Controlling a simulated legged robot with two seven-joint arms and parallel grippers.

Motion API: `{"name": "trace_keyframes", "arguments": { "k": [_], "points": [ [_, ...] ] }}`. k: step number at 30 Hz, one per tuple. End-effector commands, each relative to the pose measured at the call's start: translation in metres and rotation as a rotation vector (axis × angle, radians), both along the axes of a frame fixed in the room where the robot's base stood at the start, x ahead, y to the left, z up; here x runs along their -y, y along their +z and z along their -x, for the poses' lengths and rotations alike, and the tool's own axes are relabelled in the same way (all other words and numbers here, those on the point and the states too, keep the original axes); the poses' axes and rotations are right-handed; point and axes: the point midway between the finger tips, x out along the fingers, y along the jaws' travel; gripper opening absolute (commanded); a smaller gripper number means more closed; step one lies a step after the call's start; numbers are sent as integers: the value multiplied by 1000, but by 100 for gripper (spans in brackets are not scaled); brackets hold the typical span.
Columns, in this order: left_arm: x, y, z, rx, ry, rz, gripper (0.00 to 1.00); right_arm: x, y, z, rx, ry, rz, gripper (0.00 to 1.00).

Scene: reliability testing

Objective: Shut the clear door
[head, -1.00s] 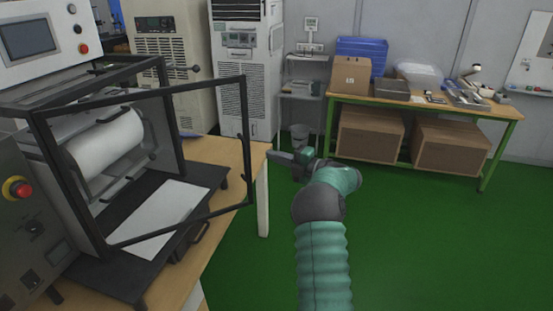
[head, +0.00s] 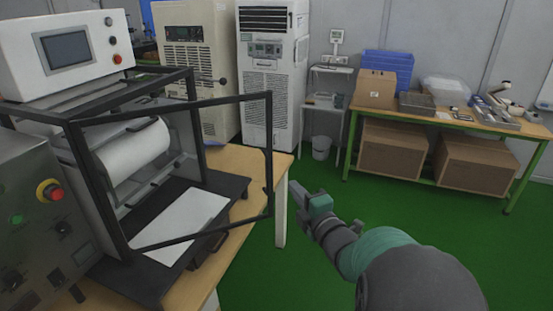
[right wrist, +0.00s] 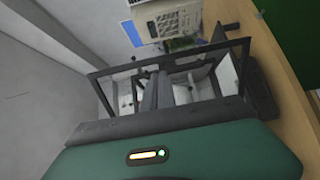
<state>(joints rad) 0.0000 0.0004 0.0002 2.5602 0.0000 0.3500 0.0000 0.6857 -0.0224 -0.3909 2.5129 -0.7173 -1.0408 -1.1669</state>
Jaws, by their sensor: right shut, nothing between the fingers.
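The clear door (head: 269,130) is a see-through pane in a black frame. It stands open in the head view, swung out to the right from the machine's black enclosure (head: 150,80), with a dark handle (head: 267,178) on its free edge. My right gripper (head: 298,190) is shut and empty, just right of the door's free edge, with a gap between them in the picture. In the right wrist view, the shut fingers (right wrist: 155,92) point toward a black frame (right wrist: 240,62); I cannot tell whether this is the door or the enclosure. My left gripper is not in view.
Inside the enclosure are a white roll (head: 132,150) and a white sheet (head: 180,222) on a dark plate. The machine stands on a wooden table (head: 240,162). A control box with a red button (head: 52,191) is at left. Green floor is clear at right, before a workbench (head: 480,123).

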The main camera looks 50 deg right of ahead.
Motion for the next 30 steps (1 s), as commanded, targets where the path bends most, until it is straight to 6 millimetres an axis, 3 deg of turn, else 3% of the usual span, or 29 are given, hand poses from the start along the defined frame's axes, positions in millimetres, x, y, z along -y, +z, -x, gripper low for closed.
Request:
{"name": "trace_keyframes", "arguments": {
  "k": [1,10,12,21,30],
  "points": [
    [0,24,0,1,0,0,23,1,11,-3,-6,2,-6,0],
    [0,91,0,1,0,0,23,6,12,-12,-4,-10,-1,0],
    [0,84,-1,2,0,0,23,13,4,-26,1,-8,6,0],
    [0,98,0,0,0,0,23,45,3,-84,2,-10,3,0],
    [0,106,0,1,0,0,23,60,2,-113,3,-9,4,0]
  ]
}}
